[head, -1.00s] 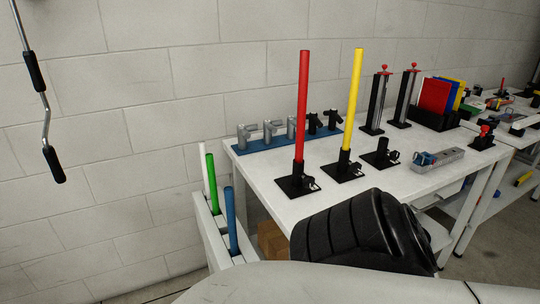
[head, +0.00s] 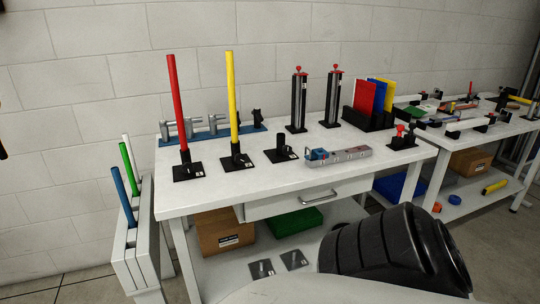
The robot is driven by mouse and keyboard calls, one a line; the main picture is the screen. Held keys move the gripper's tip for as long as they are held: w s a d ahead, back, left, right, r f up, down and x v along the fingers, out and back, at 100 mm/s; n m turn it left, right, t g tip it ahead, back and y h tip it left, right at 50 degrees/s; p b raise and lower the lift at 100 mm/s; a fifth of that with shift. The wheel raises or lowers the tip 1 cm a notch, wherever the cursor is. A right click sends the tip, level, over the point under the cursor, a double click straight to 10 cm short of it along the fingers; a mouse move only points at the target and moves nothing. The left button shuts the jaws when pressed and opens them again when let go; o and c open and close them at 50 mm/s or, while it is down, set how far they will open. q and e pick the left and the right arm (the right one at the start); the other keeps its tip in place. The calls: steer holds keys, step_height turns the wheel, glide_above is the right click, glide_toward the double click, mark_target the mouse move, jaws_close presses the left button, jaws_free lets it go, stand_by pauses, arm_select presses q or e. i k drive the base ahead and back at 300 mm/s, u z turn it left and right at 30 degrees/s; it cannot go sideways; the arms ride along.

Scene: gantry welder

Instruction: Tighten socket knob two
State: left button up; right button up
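Three black sockets stand in a row on the white workbench (head: 205,196). A red pole (head: 177,105) stands upright in the left socket (head: 187,171). A yellow pole (head: 232,98) stands upright in the middle socket (head: 236,159), with a small dark knob low on its right side. The right socket (head: 282,151) holds no pole and has a similar side knob. How tight the knobs are cannot be seen. Neither gripper is in view. A black ribbed part of my own body fills the lower right and covers part of the lower shelf.
A blue rack of grey and black holders (head: 213,134) stands behind the poles. A grey metal bar with a blue part (head: 340,156) lies right of the sockets. A white stand (head: 127,245) holds blue, green and white rods at left. The bench's front left top is clear.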

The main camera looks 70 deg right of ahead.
mark_target(240, 158)
steer(key=z, duration=1.65)
